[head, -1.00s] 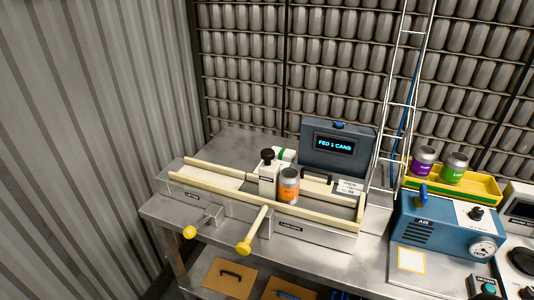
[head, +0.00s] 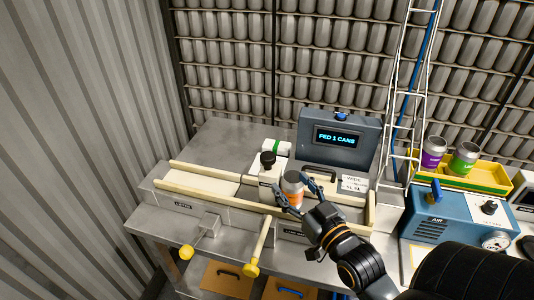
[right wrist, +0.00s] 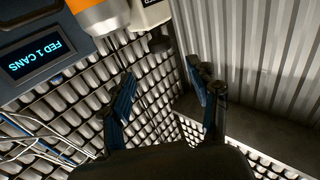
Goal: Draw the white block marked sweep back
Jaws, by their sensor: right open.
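The white block (head: 268,184) has a black knob on top and sits on the rail track; its marking is too small to read. An orange-banded can (head: 292,187) stands upright just right of it, partly covered by my gripper. My right gripper (head: 293,190) is open and empty, its blue fingers to either side of the can in the head view. In the right wrist view the can (right wrist: 101,14) and white block (right wrist: 151,12) are at the top edge, beyond the open fingers (right wrist: 161,72). My left gripper is not in view.
The track has cream rails (head: 205,198) and yellow-knobbed levers (head: 252,270) in front. A blue-grey display box (head: 338,145) reading "FED 1 CANS" stands behind. To the right are a wire chute (head: 404,110), a yellow tray (head: 482,180) with two cans, and a blue air unit (head: 440,222).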

